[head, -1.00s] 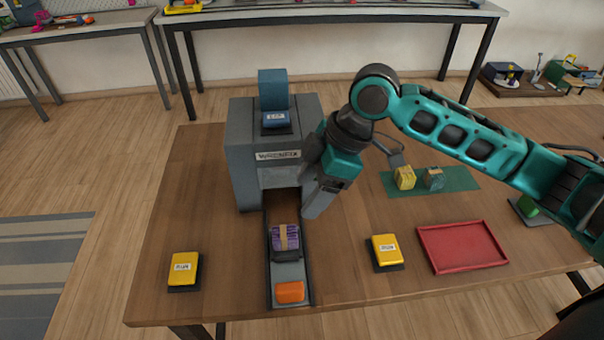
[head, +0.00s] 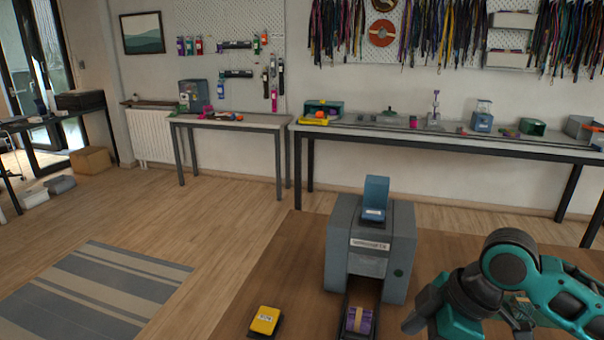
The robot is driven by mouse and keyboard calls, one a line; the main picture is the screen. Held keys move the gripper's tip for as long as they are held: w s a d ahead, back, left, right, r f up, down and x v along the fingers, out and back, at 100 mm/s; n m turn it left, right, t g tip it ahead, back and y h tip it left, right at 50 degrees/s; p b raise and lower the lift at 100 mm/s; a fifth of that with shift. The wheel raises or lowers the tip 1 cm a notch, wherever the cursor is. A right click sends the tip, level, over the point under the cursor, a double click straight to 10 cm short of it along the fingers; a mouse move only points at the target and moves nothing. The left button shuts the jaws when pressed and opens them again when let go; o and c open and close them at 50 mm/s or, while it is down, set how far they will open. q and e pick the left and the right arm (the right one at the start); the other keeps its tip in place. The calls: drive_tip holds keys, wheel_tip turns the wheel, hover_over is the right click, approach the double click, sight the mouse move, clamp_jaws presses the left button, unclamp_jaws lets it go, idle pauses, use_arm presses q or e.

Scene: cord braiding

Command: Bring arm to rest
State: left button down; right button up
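My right gripper (head: 424,312) is at the bottom right, just right of the grey machine (head: 394,245) and its front chute. Its teal and dark arm comes in from the right. I see the gripper from the side, so whether its fingers are apart is unclear; no object shows in it. A purple bundle with a tan band (head: 358,321) lies in the chute, to the left of the gripper and apart from it. My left gripper is not in view.
A yellow button block (head: 265,320) sits on the wooden table (head: 290,275) left of the chute. The machine has a blue top part (head: 376,192). A long workbench (head: 440,138) with small items stands behind, against the wall. Left of the table is open floor with a striped rug (head: 100,285).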

drive_tip(key=s+a+f+m+t, duration=0.2)
drive_tip(key=s+a+f+m, duration=0.2)
drive_tip(key=s+a+f, duration=0.25)
drive_tip(key=s+d+f+m+h, duration=0.45)
drive_tip(key=s+d+m, duration=0.5)
drive_tip(key=s, duration=0.25)
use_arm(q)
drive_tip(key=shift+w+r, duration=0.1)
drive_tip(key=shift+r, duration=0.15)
use_arm(e)
drive_tip(key=w+a+f+n+t+y, duration=0.1)
drive_tip(key=w+a+f+t+y, duration=0.1)
drive_tip(key=w+f+t, duration=0.5)
drive_tip(key=shift+w+a+f, duration=0.2)
drive_tip(key=shift+w+f, duration=0.25)
drive_tip(key=shift+f, duration=0.8)
